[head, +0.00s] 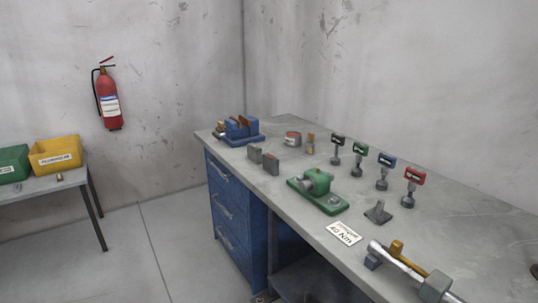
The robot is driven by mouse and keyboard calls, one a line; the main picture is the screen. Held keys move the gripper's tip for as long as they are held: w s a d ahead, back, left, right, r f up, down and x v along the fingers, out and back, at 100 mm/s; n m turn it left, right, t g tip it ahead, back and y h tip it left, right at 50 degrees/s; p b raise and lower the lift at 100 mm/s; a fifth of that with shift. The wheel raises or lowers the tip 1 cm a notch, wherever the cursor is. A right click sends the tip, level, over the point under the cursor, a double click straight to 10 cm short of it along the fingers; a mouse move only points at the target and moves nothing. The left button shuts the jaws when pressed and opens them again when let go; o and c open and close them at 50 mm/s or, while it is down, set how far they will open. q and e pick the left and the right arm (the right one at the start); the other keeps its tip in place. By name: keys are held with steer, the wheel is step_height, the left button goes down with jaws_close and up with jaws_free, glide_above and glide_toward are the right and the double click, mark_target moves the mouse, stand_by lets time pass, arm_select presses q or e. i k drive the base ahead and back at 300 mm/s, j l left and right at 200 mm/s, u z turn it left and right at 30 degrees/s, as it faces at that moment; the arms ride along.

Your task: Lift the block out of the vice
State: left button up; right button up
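A blue vice (240,137) stands at the far left corner of the grey workbench (465,222). Small brown-orange parts (244,121) show between and on its jaws; at this size I cannot tell which of them is the block and which are jaw faces. A tan piece (221,127) shows at the left end of the vice. I do not recognise either of my grippers in the head view, and nothing touches the vice.
Yellow (56,154) and green (12,164) bins sit on a side table.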

mark_target(254, 151)
steer(key=i+j+z, duration=0.1)
steer(key=z, duration=0.25)
steer(key=i+j+z, duration=0.15)
steer(key=z, duration=0.25)
steer(key=i+j+z, duration=0.1)
steer(key=z, duration=0.25)
steer(key=i+j+z, duration=0.25)
steer(key=j, duration=0.6)
steer(key=i+j+z, duration=0.1)
steer(key=j+z, duration=0.15)
steer(key=j, duration=0.65)
steer(key=j+z, duration=0.25)
steer(key=j, duration=1.4)
steer(key=i+j, duration=0.15)
steer(key=j, duration=1.35)
steer(key=i+z, duration=0.05)
